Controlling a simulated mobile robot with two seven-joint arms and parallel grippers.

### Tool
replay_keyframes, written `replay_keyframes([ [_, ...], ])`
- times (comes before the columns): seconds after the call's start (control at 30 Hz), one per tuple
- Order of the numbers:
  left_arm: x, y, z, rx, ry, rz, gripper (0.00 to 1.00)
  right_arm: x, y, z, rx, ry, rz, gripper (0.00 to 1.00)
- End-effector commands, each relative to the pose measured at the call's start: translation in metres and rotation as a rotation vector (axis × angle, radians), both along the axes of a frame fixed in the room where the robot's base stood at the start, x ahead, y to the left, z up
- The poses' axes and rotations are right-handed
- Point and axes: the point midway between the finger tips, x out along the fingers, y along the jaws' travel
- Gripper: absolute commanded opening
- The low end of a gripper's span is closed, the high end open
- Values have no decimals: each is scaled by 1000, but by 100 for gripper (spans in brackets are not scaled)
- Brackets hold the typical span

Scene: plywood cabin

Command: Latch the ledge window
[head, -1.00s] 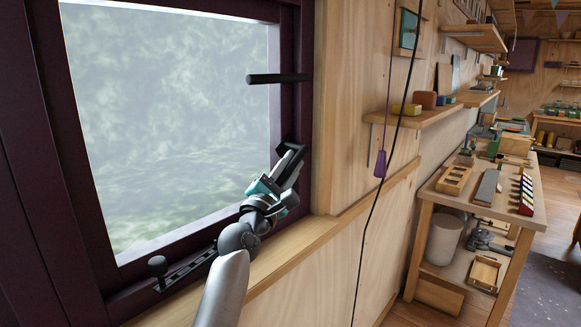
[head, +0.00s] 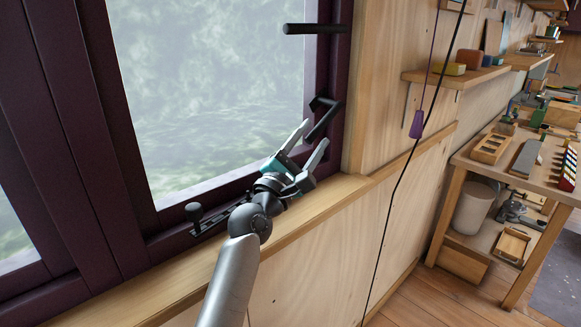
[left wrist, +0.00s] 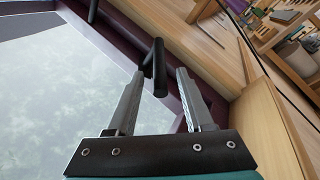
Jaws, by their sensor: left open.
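The ledge window (head: 215,90) has a dark purple frame and a pale, blurry pane. A black bent latch handle (head: 325,118) sits on the right side of its frame and slants down to the left; it also shows in the left wrist view (left wrist: 158,68). My left gripper (head: 315,132) is open, with its fingers spread just below the handle. In the left wrist view the handle's lower end appears between the fingertips (left wrist: 160,74). I cannot tell whether it lies between them in depth. My right gripper is not in view.
A black bar (head: 314,29) sticks out above the handle. A dark stay with a knob (head: 195,212) lies along the bottom of the frame. A wooden ledge (head: 335,192) runs below. A cord with a purple pull (head: 417,124) hangs right, before a workbench (head: 510,172).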

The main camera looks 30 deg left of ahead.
Motion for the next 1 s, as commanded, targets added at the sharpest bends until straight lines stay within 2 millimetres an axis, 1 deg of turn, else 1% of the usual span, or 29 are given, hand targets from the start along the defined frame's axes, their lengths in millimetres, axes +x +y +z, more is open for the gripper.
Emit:
replay_keyframes([
  [0.03, -9, 1, -4, 0, 2, 1, 52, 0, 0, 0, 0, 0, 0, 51],
  [0.1, -20, 2, -9, 2, 2, 2, 52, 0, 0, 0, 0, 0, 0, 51],
  [0.3, -52, 4, -21, 1, 3, 1, 52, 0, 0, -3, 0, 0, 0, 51],
  [0.5, -74, 6, -29, 1, 1, 1, 52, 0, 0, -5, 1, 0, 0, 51],
  [0.7, -83, 6, -31, 2, 0, 1, 52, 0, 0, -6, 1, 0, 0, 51],
  [0.97, -84, 6, -31, 1, -1, 1, 52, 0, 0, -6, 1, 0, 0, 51],
  [1.0, -84, 6, -31, 1, -1, 1, 50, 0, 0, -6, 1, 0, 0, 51],
])
